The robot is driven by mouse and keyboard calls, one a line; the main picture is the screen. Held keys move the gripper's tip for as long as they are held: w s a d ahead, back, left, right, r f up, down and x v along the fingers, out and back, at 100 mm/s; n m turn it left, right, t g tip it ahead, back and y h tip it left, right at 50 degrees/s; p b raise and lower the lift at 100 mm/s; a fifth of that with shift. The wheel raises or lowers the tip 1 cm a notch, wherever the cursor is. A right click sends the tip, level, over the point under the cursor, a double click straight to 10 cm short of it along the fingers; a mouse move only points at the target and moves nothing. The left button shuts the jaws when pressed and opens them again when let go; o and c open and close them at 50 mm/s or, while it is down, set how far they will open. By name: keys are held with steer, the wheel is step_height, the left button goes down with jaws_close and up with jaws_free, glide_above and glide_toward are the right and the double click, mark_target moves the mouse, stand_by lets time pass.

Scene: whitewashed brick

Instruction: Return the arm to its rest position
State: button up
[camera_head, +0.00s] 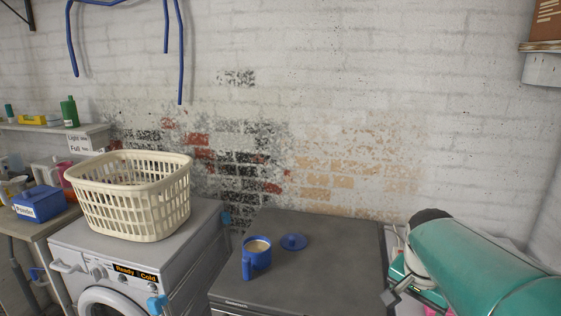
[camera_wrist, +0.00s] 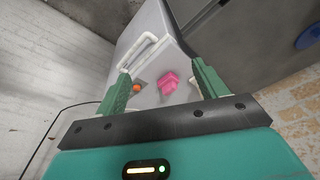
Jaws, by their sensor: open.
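My gripper (camera_wrist: 159,69) shows in the wrist view with its two green fingers spread apart and nothing between them that I can see held. Beyond the fingers lies a white surface with a white handle (camera_wrist: 138,50), a pink object (camera_wrist: 168,83) and a small orange round piece (camera_wrist: 137,88). In the head view my teal arm fills the lower right corner, and I cannot clearly make out the fingers there.
A blue mug (camera_head: 256,262) with pale contents and a blue lid (camera_head: 294,241) sit on a dark grey top (camera_head: 330,270). Left of it, a cream basket (camera_head: 130,205) stands on a washing machine (camera_head: 190,248). A blue box (camera_head: 39,205) stands further left. Blue rails (camera_head: 180,60) hang above.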

steer(key=s+a+r+n+t+y, duration=0.1)
steer(key=s+a+n+t+y, duration=0.1)
steer(key=s+a+n, duration=0.7)
steer(key=s+a+t, duration=0.1)
steer(key=a, duration=0.3)
steer(key=shift+s+r+n, duration=0.15)
steer(key=shift+s+n, duration=0.1)
steer(key=shift+n, duration=0.15)
